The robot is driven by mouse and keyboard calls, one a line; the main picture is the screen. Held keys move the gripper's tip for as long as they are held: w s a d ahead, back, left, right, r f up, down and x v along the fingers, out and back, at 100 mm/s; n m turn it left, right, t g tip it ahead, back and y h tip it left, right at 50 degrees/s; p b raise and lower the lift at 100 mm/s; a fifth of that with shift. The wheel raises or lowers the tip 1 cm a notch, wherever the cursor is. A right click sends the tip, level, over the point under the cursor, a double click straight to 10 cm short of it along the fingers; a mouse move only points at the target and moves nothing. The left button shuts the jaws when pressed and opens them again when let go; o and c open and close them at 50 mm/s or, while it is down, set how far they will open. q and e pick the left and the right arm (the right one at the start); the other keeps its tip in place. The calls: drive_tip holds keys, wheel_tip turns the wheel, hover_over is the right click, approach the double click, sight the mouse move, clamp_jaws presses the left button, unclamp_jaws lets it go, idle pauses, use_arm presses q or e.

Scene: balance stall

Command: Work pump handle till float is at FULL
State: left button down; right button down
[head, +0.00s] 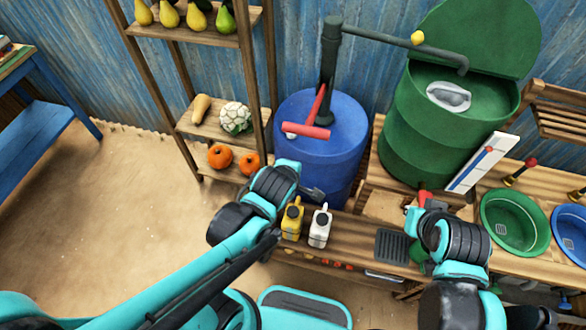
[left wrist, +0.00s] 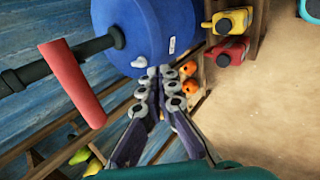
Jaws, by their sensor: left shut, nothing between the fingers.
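The pump handle is a red bar (head: 307,131) on a red lever, hanging beside the dark pump post (head: 327,70) on the blue barrel (head: 340,150). In the left wrist view the red bar (left wrist: 72,85) is at left. My left gripper (head: 318,195) is shut and empty by the barrel's front, below and apart from the bar; its fingers (left wrist: 159,72) are together. A white gauge board (head: 482,163) with a blue strip and a small red mark near its top leans by the green tank (head: 425,135). Its lettering is unreadable. My right gripper's fingers are hidden by its wrist.
A yellow bottle (head: 292,218) and white bottle (head: 320,227) stand on the bench below my left gripper. A shelf with pumpkins (head: 220,157) is left of the barrel. Green (head: 515,222) and blue basins are at right. Open sandy floor lies at left.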

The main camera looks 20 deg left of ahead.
use_arm(q)
drive_tip(key=p+v, duration=0.1)
drive_tip(key=v, duration=0.2)
drive_tip(key=shift+s, duration=0.2)
use_arm(e)
drive_tip(key=shift+r, duration=0.85)
use_arm(q)
drive_tip(key=shift+s, duration=0.1)
use_arm(e)
drive_tip(key=shift+s, duration=0.15)
idle(1.4)
